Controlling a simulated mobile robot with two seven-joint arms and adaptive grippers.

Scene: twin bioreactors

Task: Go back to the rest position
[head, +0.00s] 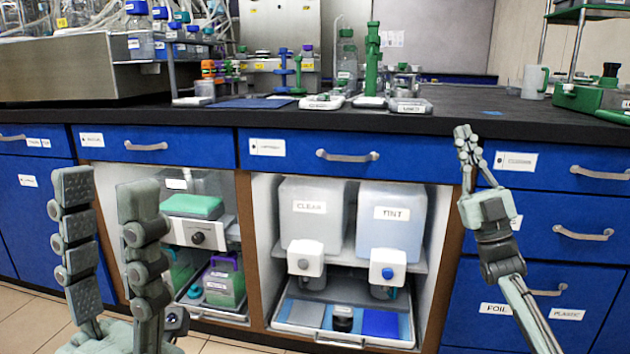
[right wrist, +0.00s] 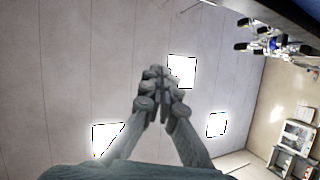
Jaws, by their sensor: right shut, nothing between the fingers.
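My left gripper (head: 106,215) stands upright at the lower left of the head view. Its two fingers are wide apart with nothing between them. My right gripper (head: 466,143) is raised at the right of the head view, in front of the blue drawers, with its fingers pointing up. In the right wrist view the right gripper (right wrist: 158,75) has its fingertips together, empty, against the ceiling. Neither gripper visibly touches anything.
A black bench top (head: 450,122) runs across above blue drawers (head: 340,150). Open cabinet bays below hold containers labelled CLEAR (head: 312,225) and TINT (head: 391,228), above a pull-out tray (head: 340,338). A green stand (head: 372,60) and a mug (head: 534,82) stand on the bench.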

